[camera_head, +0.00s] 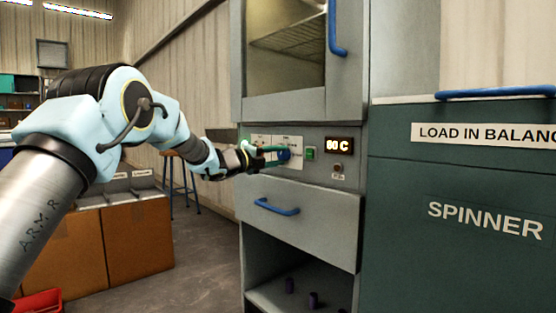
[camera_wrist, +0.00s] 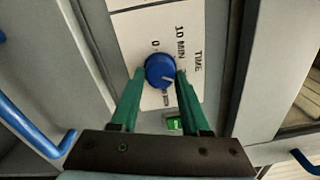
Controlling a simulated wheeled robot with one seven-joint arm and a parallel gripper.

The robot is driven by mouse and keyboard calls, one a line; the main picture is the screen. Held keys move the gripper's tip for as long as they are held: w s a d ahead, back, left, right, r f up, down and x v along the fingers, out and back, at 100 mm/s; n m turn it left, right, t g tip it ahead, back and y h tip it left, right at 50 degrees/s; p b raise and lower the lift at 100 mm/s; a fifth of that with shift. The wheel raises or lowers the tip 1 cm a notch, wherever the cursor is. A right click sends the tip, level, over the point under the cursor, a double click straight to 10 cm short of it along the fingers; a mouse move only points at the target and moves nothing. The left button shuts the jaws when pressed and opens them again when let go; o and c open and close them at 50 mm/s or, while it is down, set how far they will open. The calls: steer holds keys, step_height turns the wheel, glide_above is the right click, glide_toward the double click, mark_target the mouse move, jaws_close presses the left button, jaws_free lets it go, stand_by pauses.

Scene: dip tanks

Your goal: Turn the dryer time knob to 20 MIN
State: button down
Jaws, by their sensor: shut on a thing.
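The dryer time knob (camera_wrist: 160,71) is blue and round, on a white label plate (camera_wrist: 150,25) marked TIME, with "0" and "10 MIN" readable. The fingers cover part of the scale, and I cannot read a 20 MIN mark. A pale mark on the knob seems to point to the lower right in the wrist view. My gripper (camera_wrist: 157,88) has green fingers, one on each side of the knob, shut on it. In the head view my gripper (camera_head: 276,155) reaches the dryer's control panel (camera_head: 350,173) from the left, and the knob (camera_head: 284,154) is partly hidden.
Beside the knob are a green button (camera_head: 310,154) and a lit display (camera_head: 339,145) in °C. Below is a drawer (camera_head: 325,225) with a blue handle (camera_head: 276,207). Above is the dryer door (camera_head: 345,85). A spinner (camera_head: 460,190) stands to the right.

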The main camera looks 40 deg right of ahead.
stand_by(0.3)
steer(key=shift+c, duration=1.9)
jaws_free()
steer(key=shift+a, duration=0.1)
steer(key=a+p, duration=0.1)
steer(key=a, duration=0.9)
steer(key=shift+w+a+f+p, duration=0.2)
steer(key=shift+w+a+p, duration=0.1)
steer(key=shift+w+p, duration=0.1)
